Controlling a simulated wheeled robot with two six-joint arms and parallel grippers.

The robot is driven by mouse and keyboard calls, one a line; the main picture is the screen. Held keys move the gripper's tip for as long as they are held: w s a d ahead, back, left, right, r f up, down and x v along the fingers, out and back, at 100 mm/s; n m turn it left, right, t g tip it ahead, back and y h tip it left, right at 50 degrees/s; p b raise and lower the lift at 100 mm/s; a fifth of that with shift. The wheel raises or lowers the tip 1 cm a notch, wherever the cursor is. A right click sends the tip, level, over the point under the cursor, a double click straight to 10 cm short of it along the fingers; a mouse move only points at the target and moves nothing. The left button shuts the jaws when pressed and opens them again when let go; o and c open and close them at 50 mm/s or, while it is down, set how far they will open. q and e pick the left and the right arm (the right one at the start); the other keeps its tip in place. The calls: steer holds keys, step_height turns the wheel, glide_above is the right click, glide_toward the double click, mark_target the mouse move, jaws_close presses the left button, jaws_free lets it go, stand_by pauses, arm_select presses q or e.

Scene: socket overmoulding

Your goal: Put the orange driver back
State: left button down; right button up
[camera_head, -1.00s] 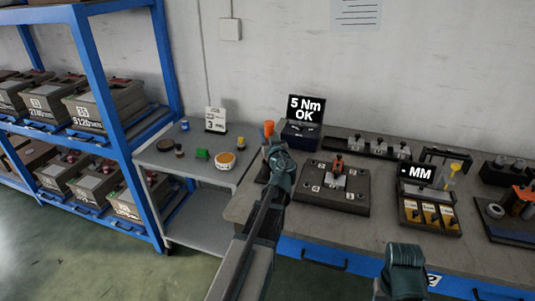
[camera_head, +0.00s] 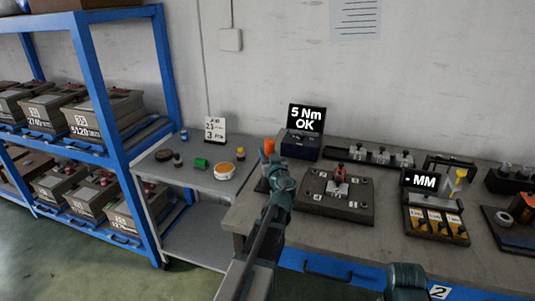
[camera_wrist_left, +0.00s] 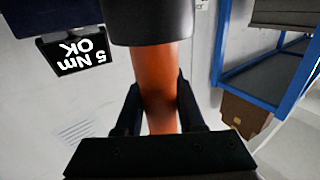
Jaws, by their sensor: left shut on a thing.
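The orange driver (camera_head: 268,146) shows as a small orange top at the left end of the workbench. My left gripper (camera_head: 266,158) is at it, with my own arm covering much of the lower part. In the left wrist view, the driver's orange handle (camera_wrist_left: 157,85) stands between the two fingers of my left gripper (camera_wrist_left: 160,108), which is shut on it. A wide dark cylinder (camera_wrist_left: 150,22) adjoins the handle; I cannot tell whether it is part of the driver or a holder. Part of my right arm shows at the bottom of the head view, but not its fingers.
A display reading "5 Nm OK" (camera_head: 306,118) stands just right of the driver. A dark fixture plate (camera_head: 318,207) lies right of my left arm. A grey side table (camera_head: 165,166) with small items is to the left. An MM display (camera_head: 421,180) stands farther right.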

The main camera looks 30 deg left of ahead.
arm_select(q)
steer(key=c, duration=0.5)
jaws_free()
steer(key=shift+r+p, duration=0.2)
steer(key=shift+p, duration=0.15)
steer(key=v, duration=1.2)
steer(key=shift+f, duration=0.1)
